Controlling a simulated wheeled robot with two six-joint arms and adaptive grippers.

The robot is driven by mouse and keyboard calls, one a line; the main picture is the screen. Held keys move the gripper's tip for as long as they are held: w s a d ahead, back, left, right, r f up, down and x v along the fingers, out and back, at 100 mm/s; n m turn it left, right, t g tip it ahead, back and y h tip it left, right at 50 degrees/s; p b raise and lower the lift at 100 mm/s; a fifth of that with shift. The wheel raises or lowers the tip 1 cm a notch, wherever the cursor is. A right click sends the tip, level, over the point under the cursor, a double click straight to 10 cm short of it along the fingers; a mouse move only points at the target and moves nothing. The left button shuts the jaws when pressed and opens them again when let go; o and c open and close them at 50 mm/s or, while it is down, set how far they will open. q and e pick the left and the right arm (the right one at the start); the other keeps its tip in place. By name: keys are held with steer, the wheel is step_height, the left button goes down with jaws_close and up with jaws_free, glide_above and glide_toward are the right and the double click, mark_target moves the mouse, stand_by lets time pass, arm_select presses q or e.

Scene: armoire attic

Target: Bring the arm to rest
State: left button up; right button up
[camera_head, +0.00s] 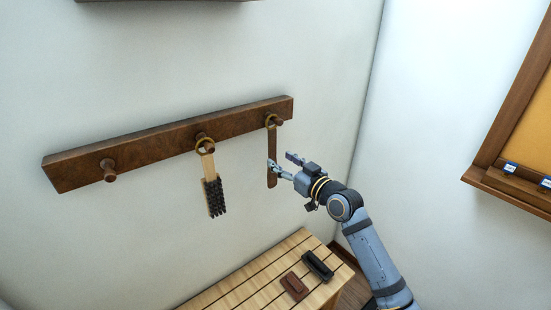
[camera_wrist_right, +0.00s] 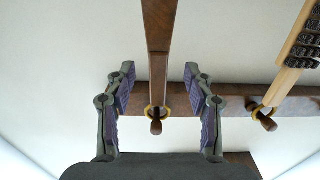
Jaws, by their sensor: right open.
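My right gripper (camera_head: 281,162) is open beside a dark brown, flat, long-handled piece (camera_head: 272,158) that hangs by a ring from the right peg of the wall rack. In the right wrist view (camera_wrist_right: 160,78) the two fingers stand apart, with the brown piece (camera_wrist_right: 159,35) showing in the gap between them. I cannot tell whether it lies between the fingertips or just beyond them. Nothing is seen clamped. My left gripper is not in view.
The dark wooden peg rack (camera_head: 150,148) is on the wall; its left peg (camera_head: 109,170) is bare. A brush (camera_head: 212,190) hangs from the middle peg. A slatted bench (camera_head: 245,290) below bears a black item (camera_head: 317,266) and a brown block (camera_head: 294,286). A framed board (camera_head: 525,120) is at right.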

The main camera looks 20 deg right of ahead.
steer(key=v, duration=0.4)
steer(key=shift+s+r, duration=0.1)
steer(key=shift+s, duration=0.25)
steer(key=d+f+m+g+h+p, duration=0.25)
steer(key=d+f, duration=0.25)
steer(key=f, duration=0.6)
steer(key=d+f+m+g+h+p, duration=0.1)
steer(key=d+f+h, duration=0.3)
steer(key=f, duration=0.8)
steer(key=s+d+f+m+g+p, duration=0.1)
steer(key=s+d+f+g, duration=0.1)
steer(key=s+f, duration=0.5)
steer(key=s+d+f+g+p, duration=0.15)
steer(key=s+f, duration=0.25)
steer(key=f, duration=0.8)
steer(key=s+a+f+g+p, duration=0.1)
steer(key=s+f+g, duration=0.2)
steer(key=s+f, duration=0.5)
steer(key=s+a+f+g, duration=0.15)
steer(key=s+f, duration=0.35)
steer(key=s, duration=0.5)
steer(key=s+a+f+g, duration=0.2)
steer(key=s+f, duration=0.1)
steer(key=s, duration=0.7)
steer(key=s+a+f+g+p, duration=0.1)
steer(key=s+a+f+g, duration=0.1)
steer(key=s, duration=0.8)
steer(key=shift+f+n, duration=0.45)
steer(key=shift+f, duration=0.1)
